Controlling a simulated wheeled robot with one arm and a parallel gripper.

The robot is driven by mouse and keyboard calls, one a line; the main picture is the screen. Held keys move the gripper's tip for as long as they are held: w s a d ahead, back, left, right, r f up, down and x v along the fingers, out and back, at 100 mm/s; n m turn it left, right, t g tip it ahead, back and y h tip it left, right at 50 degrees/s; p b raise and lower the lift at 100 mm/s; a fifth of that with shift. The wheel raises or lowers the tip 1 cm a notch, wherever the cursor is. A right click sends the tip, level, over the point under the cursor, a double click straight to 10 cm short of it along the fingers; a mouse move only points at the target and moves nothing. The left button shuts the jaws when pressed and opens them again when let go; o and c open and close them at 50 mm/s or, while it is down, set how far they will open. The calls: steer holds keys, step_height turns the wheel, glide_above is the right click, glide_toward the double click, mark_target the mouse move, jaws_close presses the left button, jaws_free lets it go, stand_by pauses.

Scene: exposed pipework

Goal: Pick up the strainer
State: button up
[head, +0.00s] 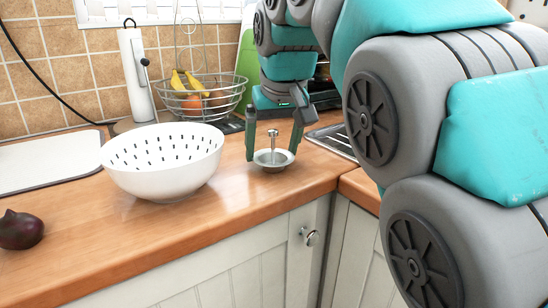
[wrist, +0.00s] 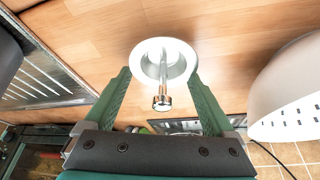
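The strainer is a small round metal dish with an upright knobbed stem. In the head view the strainer (head: 273,160) shows at the wooden counter, right of the white bowl. In the wrist view the strainer (wrist: 178,52) lies at the fingertips, its knob pointing toward the camera. My gripper (head: 272,152) is open and points down, with one green finger on each side of the strainer. In the wrist view my gripper (wrist: 157,74) shows gaps between its fingers and the stem. Whether the fingertips touch the dish's rim is unclear.
A white perforated bowl (head: 165,165) stands close on the left. Behind are a wire fruit basket (head: 210,98) and a paper towel roll (head: 137,75). A metal drainer surface (head: 333,138) lies to the right. An onion (head: 20,230) and white board (head: 50,160) are far left.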

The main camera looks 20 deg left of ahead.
steer(key=c, duration=0.5)
steer(key=shift+r, duration=0.1)
steer(key=shift+r, duration=1.6)
steer(key=s+d+b, duration=0.1)
steer(key=s+d, duration=0.1)
steer(key=s, duration=0.2)
steer(key=s+d+r, duration=0.1)
steer(key=s+d, duration=0.2)
steer(key=s, duration=0.2)
steer(key=s+d+b, duration=0.1)
steer(key=s+d, duration=0.2)
steer(key=s, duration=0.1)
steer(key=shift+s+d+r+b, duration=0.1)
steer(key=shift+s+r+b, duration=0.2)
steer(key=shift+s, duration=0.1)
